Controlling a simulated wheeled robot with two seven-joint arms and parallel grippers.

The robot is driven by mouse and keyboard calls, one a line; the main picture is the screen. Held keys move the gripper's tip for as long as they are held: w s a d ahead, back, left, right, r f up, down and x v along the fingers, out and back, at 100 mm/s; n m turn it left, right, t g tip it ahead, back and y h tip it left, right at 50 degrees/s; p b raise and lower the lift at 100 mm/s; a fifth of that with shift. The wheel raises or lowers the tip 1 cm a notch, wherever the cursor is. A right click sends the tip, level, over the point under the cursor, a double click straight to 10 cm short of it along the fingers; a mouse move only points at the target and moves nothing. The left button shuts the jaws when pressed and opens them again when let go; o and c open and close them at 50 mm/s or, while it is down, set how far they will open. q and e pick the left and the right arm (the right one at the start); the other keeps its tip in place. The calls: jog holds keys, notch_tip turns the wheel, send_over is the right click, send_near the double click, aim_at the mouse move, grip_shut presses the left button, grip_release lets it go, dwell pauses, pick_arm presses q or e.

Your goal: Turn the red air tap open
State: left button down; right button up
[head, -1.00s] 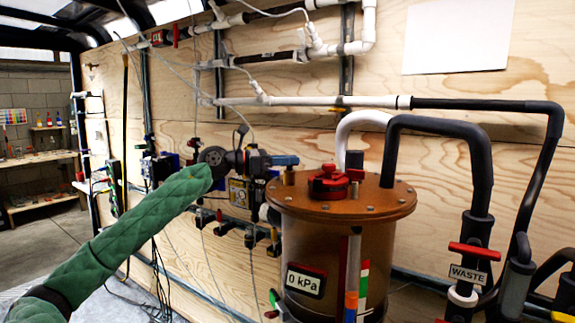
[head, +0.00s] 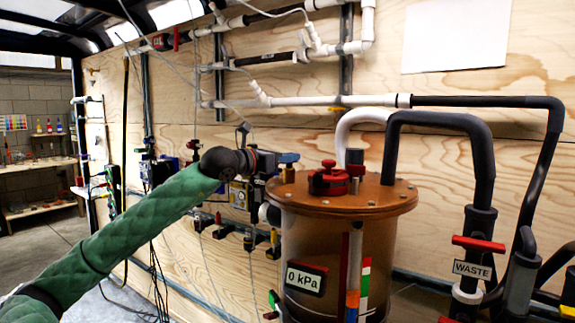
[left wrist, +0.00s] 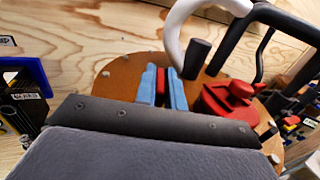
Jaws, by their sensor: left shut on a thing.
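My left gripper (head: 289,158) is at the left edge of the round orange-brown lid (head: 390,203) of the vessel. In the left wrist view its blue fingers (left wrist: 163,88) are closed around a narrow red piece, which looks like the handle of the red air tap (left wrist: 162,82). The fingers cover most of the tap, so which way its handle points is hard to tell. In the head view the gripper and wrist hide the tap. My right gripper is not in view.
A larger red fitting (head: 329,182) stands on the lid, close to the right of my fingers. Dark and white hoses (head: 480,160) arch over the lid. A gauge (head: 306,279) on the vessel reads 0 kPa. The plywood wall with pipes is behind.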

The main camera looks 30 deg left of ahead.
pick_arm(q)
jog(key=shift+d+n+t+y+b, duration=0.1)
jog(key=shift+n+t+y+b, duration=0.3)
jog(key=shift+n+y+b, duration=2)
jog(key=shift+y+b, duration=0.25)
jog(key=shift+y, duration=1.35)
jog(key=c, duration=1.5)
grip_release()
jog(key=s, duration=0.4)
jog(key=s+b, duration=0.1)
jog(key=s, duration=0.1)
jog(key=shift+s+d, duration=0.2)
jog(key=shift+d, duration=0.15)
jog(key=shift+s, duration=0.6)
